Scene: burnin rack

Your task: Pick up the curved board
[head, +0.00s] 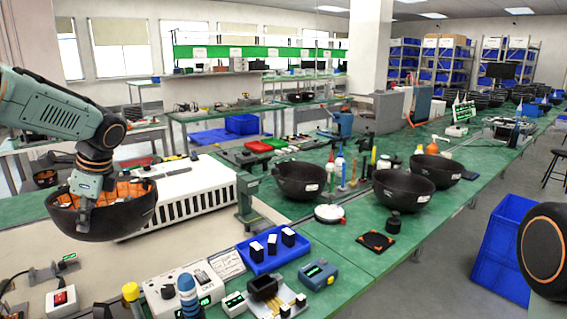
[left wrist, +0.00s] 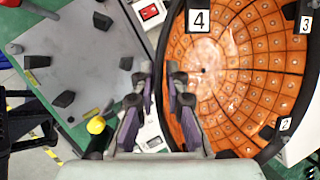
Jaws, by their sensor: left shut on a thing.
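The curved board (head: 115,221) is a dark, bowl-shaped shell with orange tiles lining its inside, at the left in the head view. It also shows in the left wrist view (left wrist: 235,75), where its inside carries number labels 2, 3 and 4. My left gripper (head: 84,222) reaches down onto the board's near-left rim. In the left wrist view its two fingers (left wrist: 159,82) are closed on the black rim. Whether the board's underside touches anything is hidden from me. My right gripper is out of view; only a round joint of my right arm shows.
A white slotted box (head: 185,205) stands right behind the board. Black bowls (head: 403,190) stand on the green bench to the right. A blue tray (head: 272,252) with small black-and-white blocks and a white switch box (head: 183,288) lie in front. A blue crate (head: 500,250) stands on the floor.

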